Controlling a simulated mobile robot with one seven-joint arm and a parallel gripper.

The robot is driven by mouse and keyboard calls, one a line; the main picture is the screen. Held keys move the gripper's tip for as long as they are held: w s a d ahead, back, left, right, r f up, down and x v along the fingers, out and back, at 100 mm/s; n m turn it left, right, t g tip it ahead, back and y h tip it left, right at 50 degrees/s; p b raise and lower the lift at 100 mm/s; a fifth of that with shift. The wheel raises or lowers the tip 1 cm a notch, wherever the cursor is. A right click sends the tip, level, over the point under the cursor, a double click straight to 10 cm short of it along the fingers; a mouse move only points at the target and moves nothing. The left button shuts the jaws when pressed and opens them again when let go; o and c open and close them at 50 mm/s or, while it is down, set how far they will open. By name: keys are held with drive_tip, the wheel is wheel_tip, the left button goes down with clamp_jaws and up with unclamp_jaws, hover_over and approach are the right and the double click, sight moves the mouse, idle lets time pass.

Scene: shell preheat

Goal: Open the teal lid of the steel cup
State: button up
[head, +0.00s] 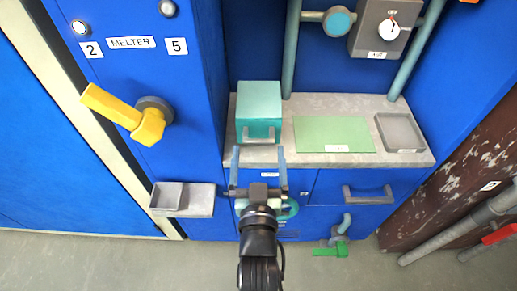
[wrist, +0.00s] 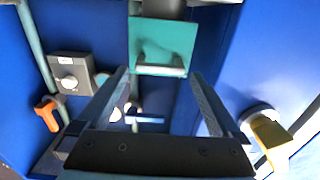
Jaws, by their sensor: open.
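The teal lid (head: 259,98) is a square block-shaped cover at the left end of the grey counter. It looks closed in the head view. A grey bar handle (head: 262,139) runs across its front. In the wrist view the teal lid (wrist: 162,40) is at top centre, with its handle (wrist: 160,70) along the lower edge. I cannot make out the steel cup's body clearly. My gripper (head: 259,150) is open and empty, fingers pointing at the lid's front. In the wrist view my gripper (wrist: 159,73) has its fingers spread either side of the handle, with no clear contact.
A green mat (head: 333,134) and a grey tray (head: 400,132) lie right of the lid on the counter (head: 305,103). A yellow lever (head: 130,115) and a small grey shelf bin (head: 167,196) are to the left. Pipes (head: 292,50) rise behind.

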drive_tip(key=shift+w, duration=1)
clamp_jaws()
